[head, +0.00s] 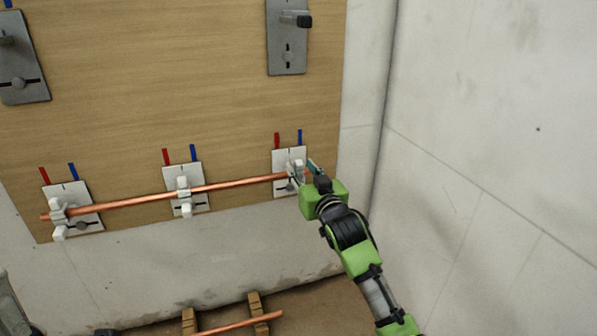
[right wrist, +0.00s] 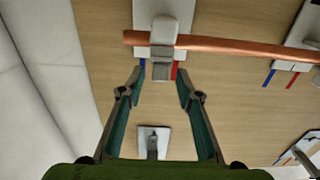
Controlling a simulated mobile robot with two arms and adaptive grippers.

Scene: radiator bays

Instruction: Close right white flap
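The right white bracket (head: 281,160) is on the wooden board, at the right end of a copper pipe (head: 235,185). Its white flap (right wrist: 161,70) shows in the right wrist view as a small pale block at the clamp (right wrist: 163,38), which crosses in front of the pipe. How far the flap is turned is hard to tell. My right gripper (head: 304,172) is at this bracket and partly hides it. In the right wrist view the gripper (right wrist: 160,80) is open, its fingertips apart on either side of the flap, with no clear contact. My left gripper is not in view.
White brackets at the left (head: 85,216) and middle (head: 199,174) also carry the pipe. Grey plates (head: 287,60) are higher on the board (head: 150,90). A pale wall (head: 480,130) stands close on the right. Another copper pipe (head: 235,326) lies low on wooden supports.

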